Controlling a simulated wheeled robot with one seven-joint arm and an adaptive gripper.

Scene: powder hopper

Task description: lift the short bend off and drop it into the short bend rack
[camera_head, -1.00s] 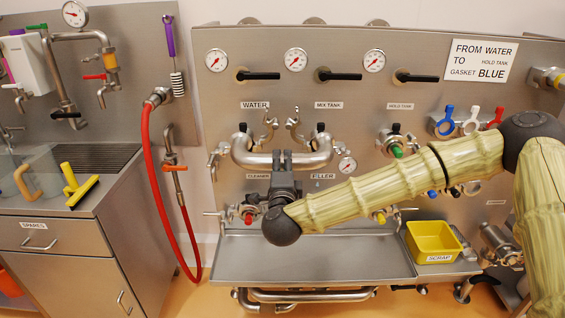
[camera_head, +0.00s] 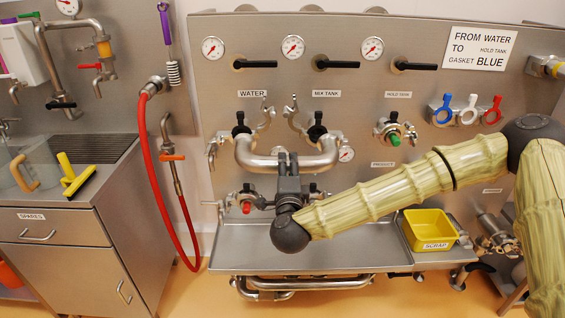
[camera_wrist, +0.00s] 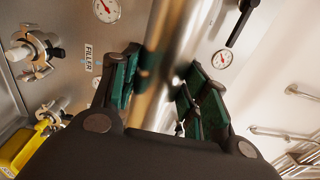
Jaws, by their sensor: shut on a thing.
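The short bend, a shiny steel U-shaped pipe (camera_head: 262,163), is in front of the panel below the WATER and MIX TANK labels. My gripper (camera_head: 287,160) is shut on its middle stretch. In the wrist view the pipe (camera_wrist: 163,45) passes between the green-padded fingers (camera_wrist: 160,85). The bend's two ends point up, close under the WATER port (camera_head: 241,122) and the MIX TANK port (camera_head: 317,122); I cannot tell how wide the gap is. Open clamps stand beside these ports. I cannot make out a labelled short bend rack.
A steel drip tray (camera_head: 330,250) lies below the panel, with pipes under it. A yellow SCRAP bin (camera_head: 428,227) sits at its right end. Lower ports with clamps (camera_head: 245,198) stick out behind my gripper. A red hose (camera_head: 150,170) hangs at left beside the SPARES cabinet (camera_head: 60,235).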

